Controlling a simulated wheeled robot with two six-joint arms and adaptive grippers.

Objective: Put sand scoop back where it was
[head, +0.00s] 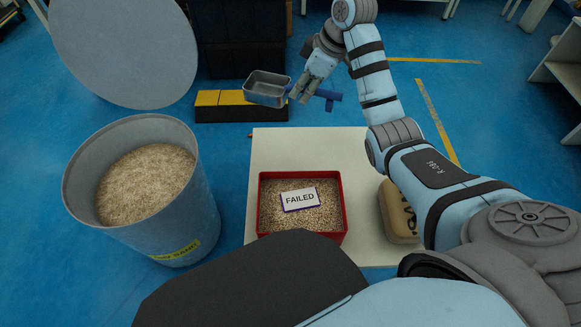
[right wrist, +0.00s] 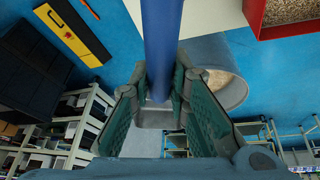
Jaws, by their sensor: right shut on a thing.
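The sand scoop has a grey metal pan (head: 266,90) and a blue handle (head: 329,98). My right gripper (head: 303,92) is shut on the handle and holds the scoop beyond the far edge of the white table. In the right wrist view the blue handle (right wrist: 161,45) runs between the two fingers of the gripper (right wrist: 158,100), with part of the grey pan (right wrist: 153,119) behind them. A large grey bin (head: 205,205) full of sand (head: 145,182) stands at the left, below and left of the scoop. My left gripper is out of view.
On the white table (head: 300,148) sit a red tray (head: 345,205) of grains with a "FAILED" card (head: 299,199) and a tan object (head: 398,213). A round grey disc (head: 125,45) is behind the bin. A yellow-and-black block (head: 220,113) lies behind the table.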

